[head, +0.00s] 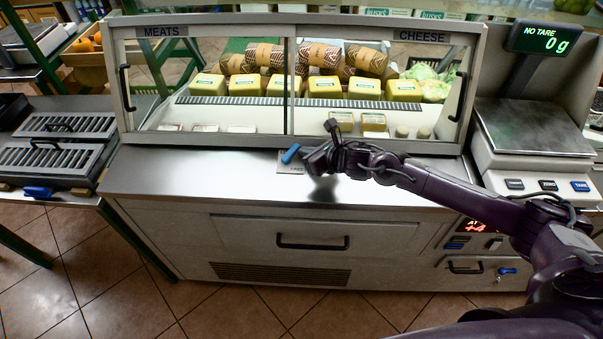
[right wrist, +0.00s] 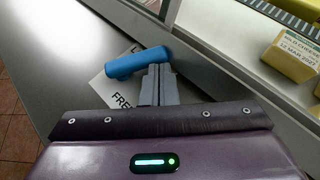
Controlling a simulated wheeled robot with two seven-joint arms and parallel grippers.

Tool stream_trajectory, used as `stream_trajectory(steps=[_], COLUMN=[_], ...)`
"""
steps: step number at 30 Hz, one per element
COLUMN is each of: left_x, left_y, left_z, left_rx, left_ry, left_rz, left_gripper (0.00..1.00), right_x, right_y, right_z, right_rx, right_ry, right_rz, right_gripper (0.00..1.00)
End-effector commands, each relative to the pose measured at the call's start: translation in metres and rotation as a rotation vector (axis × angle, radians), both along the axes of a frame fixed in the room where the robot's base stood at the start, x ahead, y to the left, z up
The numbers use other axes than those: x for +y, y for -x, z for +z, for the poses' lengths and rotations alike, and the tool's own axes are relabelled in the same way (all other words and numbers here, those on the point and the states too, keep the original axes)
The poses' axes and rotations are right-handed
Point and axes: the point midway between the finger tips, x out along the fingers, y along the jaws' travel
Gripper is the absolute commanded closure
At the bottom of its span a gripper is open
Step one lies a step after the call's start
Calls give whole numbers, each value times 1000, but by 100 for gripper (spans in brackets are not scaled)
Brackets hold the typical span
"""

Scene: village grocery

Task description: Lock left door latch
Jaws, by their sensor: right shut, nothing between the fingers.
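The left sliding glass door (head: 210,90), under the MEATS sign, appears closed in the display case. A blue latch handle (head: 290,153) sits at the case's front ledge, near where the two doors meet; it also shows in the right wrist view (right wrist: 138,62) above a white printed label (right wrist: 112,92), partly hidden by my gripper. My right gripper (head: 312,157) is shut and empty, its fingertips (right wrist: 158,82) right beside the blue handle's right end. I cannot tell whether they touch. My left gripper is not in view.
Cheese blocks (head: 325,86) and sausages stand behind the glass. A scale (head: 533,127) stands at the right. The steel counter (head: 200,175) left of my gripper is clear. A drawer handle (head: 312,243) sticks out below. Another blue handle (head: 38,191) is at far left.

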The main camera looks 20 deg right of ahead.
Motion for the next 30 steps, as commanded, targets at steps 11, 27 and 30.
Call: stream_trajectory(steps=[11, 27, 30], left_x=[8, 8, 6], left_y=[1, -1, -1], left_z=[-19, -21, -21], left_rx=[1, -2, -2], left_ry=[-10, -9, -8], left_rz=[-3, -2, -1], left_gripper=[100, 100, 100], right_x=[1, 16, 16], right_y=[-5, 0, 0], right_z=[1, 1, 1], right_rx=[-1, -1, -2], right_ry=[0, 0, 0], right_rz=[47, 45, 47], right_gripper=[100, 100, 100])
